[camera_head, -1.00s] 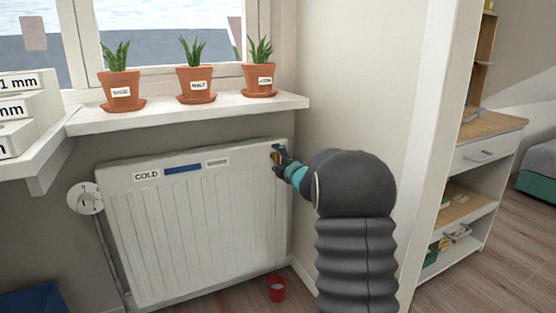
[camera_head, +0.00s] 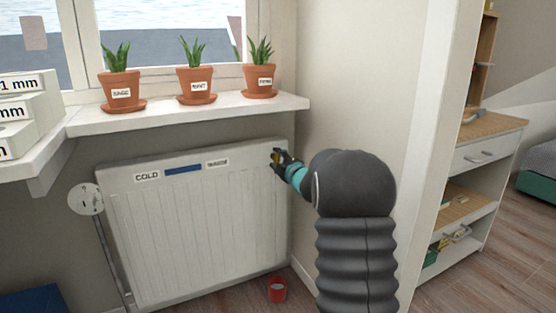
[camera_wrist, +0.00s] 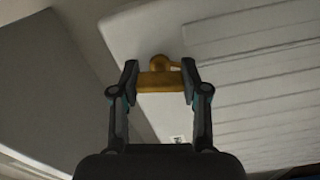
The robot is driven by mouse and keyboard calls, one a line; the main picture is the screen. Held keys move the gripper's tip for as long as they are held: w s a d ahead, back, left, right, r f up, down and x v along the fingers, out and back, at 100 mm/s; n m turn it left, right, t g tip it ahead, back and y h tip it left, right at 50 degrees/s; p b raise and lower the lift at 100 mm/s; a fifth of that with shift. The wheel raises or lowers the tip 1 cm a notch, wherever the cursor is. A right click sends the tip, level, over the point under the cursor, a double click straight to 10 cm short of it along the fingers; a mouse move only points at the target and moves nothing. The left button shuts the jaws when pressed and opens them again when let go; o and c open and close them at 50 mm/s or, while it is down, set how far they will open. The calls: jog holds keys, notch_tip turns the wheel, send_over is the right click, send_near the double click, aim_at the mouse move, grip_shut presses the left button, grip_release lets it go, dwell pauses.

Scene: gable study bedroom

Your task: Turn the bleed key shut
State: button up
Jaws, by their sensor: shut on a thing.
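The brass bleed key (camera_wrist: 158,80) sits at the upper right corner of the white radiator (camera_head: 190,230). In the wrist view its crossbar lies between my two fingers, with a round brass part behind it against the radiator. My gripper (camera_head: 277,158) is shut on the key, and it also shows in the wrist view (camera_wrist: 160,82). In the head view the key is small and mostly hidden by my fingers. The radiator carries a label reading COLD (camera_head: 147,177) and a blue strip (camera_head: 184,169).
A red cup (camera_head: 277,290) stands on the floor below the radiator's right end. Three potted plants stand on the window sill (camera_head: 225,108) above. A round white valve dial (camera_head: 86,199) is at the radiator's left. A wall lies close on the right.

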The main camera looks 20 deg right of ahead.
jog(key=m+p, duration=0.1)
jog(key=m, duration=0.3)
jog(key=shift+m, duration=0.3)
jog(key=m+p, duration=0.2)
jog(key=m, duration=0.1)
jog(key=shift+m, duration=0.3)
jog(key=m+p, duration=0.1)
jog(key=m, duration=0.2)
jog(key=shift+m, duration=0.3)
jog(key=shift+m+p, duration=1)
jog(key=shift+m, duration=0.8)
jog(key=o, duration=1.2)
jog(key=shift+c, duration=0.2)
